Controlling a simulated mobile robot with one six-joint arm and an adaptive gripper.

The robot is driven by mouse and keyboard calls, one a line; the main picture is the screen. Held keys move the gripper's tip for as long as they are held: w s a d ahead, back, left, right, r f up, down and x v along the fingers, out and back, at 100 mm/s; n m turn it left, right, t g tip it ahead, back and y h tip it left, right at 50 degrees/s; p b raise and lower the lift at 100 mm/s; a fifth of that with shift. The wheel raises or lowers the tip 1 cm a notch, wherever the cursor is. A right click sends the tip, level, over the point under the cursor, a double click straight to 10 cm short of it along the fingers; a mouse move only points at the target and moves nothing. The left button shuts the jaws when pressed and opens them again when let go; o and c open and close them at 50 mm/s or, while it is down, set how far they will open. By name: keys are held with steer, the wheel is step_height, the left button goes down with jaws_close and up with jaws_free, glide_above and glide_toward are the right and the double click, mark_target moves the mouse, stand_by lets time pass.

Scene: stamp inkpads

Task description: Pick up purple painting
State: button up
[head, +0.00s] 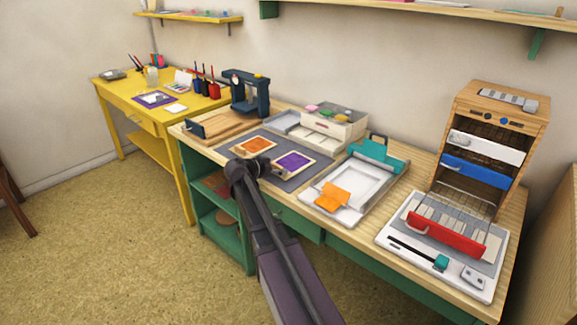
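The purple painting (296,161) is a small purple card with a pale border. It lies flat on a dark grey mat (284,181) on the wooden workbench. An orange painting (254,145) with a similar border lies on the same mat, to its upper left. My arm reaches up from the bottom of the head view. My gripper (249,170) is at the mat's front edge, to the left of the purple painting and apart from it in the picture. It is small and dark, and its fingers cannot be made out. I see nothing held in it.
A teal-clamped press with orange paper (333,197) stands right of the mat. A wooden drawer rack (487,145) and a tray with a red handle (446,238) are further right. A dark blue press (249,92) and an ink pad box (333,127) stand behind. A yellow desk (120,96) is left.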

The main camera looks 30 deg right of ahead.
steer(key=c, duration=0.9)
steer(key=shift+r, duration=0.15)
step_height(320, 180, up, 10)
steer(key=p, duration=1)
